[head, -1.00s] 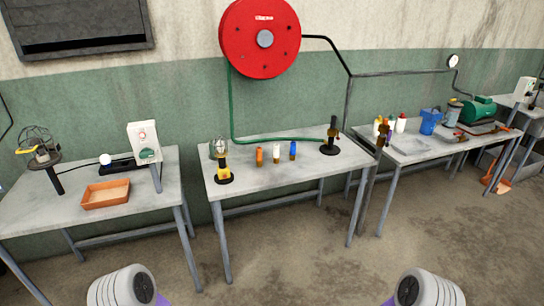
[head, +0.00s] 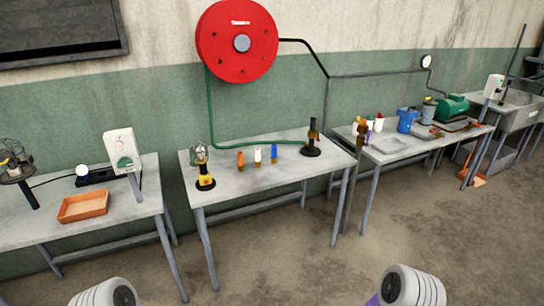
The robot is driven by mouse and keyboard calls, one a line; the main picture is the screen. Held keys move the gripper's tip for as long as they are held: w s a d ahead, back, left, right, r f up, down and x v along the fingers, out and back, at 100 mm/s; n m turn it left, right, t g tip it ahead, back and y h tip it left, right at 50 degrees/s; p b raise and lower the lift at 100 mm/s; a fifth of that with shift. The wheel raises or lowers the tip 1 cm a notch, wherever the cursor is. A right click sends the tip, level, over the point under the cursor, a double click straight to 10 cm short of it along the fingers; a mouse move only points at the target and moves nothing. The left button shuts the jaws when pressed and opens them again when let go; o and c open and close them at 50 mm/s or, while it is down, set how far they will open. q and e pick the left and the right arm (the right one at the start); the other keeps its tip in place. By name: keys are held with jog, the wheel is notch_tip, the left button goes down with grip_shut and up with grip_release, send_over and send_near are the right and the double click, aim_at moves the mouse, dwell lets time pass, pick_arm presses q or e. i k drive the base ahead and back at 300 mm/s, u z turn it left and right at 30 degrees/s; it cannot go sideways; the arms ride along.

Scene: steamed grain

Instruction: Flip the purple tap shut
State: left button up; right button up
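I cannot make out a purple tap for sure. A small purple spot (head: 369,126) shows in the head view among the small bottles at the left end of the right table (head: 402,158). It is too small to tell whether it is a tap or a bottle. A dark brown and orange upright fitting (head: 361,132) stands just left of it and partly covers the group. Neither gripper is in view. Only pale round links of my arms show at the bottom edge, well short of the tables.
The middle table (head: 233,186) holds a burner-like stand (head: 312,139), a yellow-based lamp (head: 204,172) and small orange, white and blue items. A red hose reel (head: 237,42) hangs above. An orange tray (head: 83,207) is on the left table. Floor before the tables is clear.

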aim_at(366, 144)
jog(key=z, duration=1.05)
jog(key=i, duration=3)
jog(key=u, duration=1.05)
